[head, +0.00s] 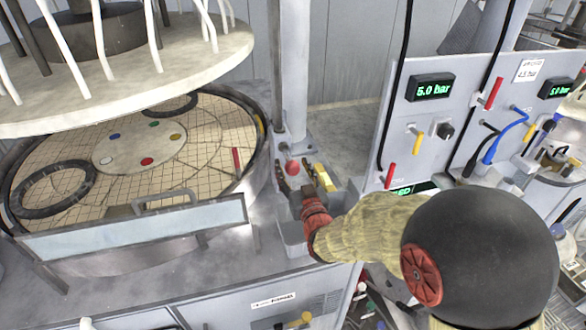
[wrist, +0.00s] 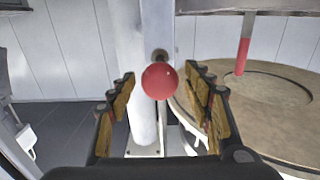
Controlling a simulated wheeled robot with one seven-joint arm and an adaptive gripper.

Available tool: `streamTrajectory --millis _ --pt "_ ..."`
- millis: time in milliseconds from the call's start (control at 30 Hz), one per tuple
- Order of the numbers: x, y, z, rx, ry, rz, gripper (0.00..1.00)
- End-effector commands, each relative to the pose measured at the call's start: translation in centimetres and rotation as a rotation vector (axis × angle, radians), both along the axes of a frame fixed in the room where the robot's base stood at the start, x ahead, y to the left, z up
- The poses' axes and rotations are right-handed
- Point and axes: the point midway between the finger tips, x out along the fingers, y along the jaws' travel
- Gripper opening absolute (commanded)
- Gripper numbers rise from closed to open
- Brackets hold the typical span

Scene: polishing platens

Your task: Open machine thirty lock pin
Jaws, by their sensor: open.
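A red ball knob (head: 292,167), which looks like the lock pin's handle, sits low on the grey column (head: 294,70) beside the round platen. In the wrist view the red knob (wrist: 159,81) is on a short dark stem in front of the pale post. My gripper (head: 301,181) is open. In the wrist view its two padded fingers stand left and right of the knob, with a visible gap on each side. The knob lies ahead of the fingers, near the line between their tips. I cannot tell whether its depth is between the pads.
The tiled platen (head: 205,140) with dark rings lies left, under a raised upper plate (head: 150,75). A red-tipped rod (head: 236,162) stands at the platen's edge. A yellow block (head: 323,176) is just right of the knob. A panel (head: 450,130) with levers, hoses and a 5.0 bar display stands right.

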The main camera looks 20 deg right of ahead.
Motion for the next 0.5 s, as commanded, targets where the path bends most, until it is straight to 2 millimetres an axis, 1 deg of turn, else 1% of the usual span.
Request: streamTrajectory --millis 133,233,367,500 --pt "-0.5 0.0 0.1 0.000 -0.001 0.000 0.51" --pt "-1.7 0.0 0.1 0.000 -0.001 0.000 0.51" --pt "-4.0 0.0 0.1 0.000 -0.001 0.000 0.51" --pt "-6.8 0.0 0.1 0.000 -0.002 0.000 0.51"
